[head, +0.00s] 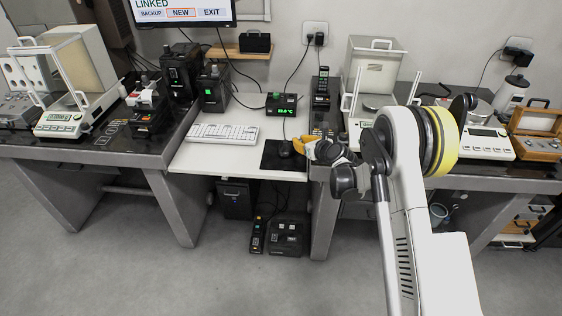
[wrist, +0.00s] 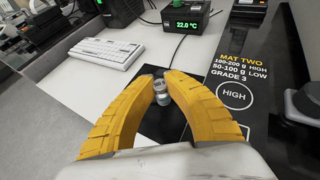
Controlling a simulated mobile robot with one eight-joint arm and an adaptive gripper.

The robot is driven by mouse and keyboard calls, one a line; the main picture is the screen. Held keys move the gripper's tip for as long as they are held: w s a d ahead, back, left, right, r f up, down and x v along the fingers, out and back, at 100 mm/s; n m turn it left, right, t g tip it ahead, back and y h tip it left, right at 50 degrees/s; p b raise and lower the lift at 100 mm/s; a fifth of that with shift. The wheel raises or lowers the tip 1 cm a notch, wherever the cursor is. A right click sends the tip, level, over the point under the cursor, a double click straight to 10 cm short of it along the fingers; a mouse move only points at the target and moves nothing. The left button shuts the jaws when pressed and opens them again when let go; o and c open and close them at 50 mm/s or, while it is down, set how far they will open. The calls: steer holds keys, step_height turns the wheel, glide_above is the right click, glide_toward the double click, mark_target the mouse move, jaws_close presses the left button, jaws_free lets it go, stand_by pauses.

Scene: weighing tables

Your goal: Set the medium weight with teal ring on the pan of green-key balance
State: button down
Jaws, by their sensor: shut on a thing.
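My gripper (head: 326,150) has yellow fingers and hangs above the right end of the white desk. In the wrist view its fingertips (wrist: 161,88) are closed on a small silver weight (wrist: 161,96), with the fingers on both sides of it. The ring's colour is too small to tell. A balance with a glass draft shield (head: 58,124) stands on the left table; its front panel has small greenish marks. A second shielded balance (head: 355,136) stands behind my arm, partly hidden. An open balance (head: 484,144) stands at the right. Their key colours are unclear.
A white keyboard (head: 223,133), a black pad (head: 284,160) and a green-lit display (head: 282,104) are on the desk. A wooden weight box (head: 540,125) and a bottle (head: 511,93) stand far right. A mat marking (wrist: 236,94) reads MAT TWO, HIGH.

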steer(key=a+f, duration=0.1)
steer(key=a, duration=0.1)
steer(key=s+a+f+b, duration=0.1)
steer(key=a, duration=0.1)
steer(key=a+f+b, duration=0.1)
steer(key=a+f, duration=0.1)
steer(key=shift+s, duration=0.15)
steer(key=shift+f+b, duration=0.95)
steer(key=shift+f, duration=0.9)
steer(key=shift+f, duration=0.1)
steer(key=shift+f, duration=0.15)
steer(key=c, duration=1.5)
jaws_free()
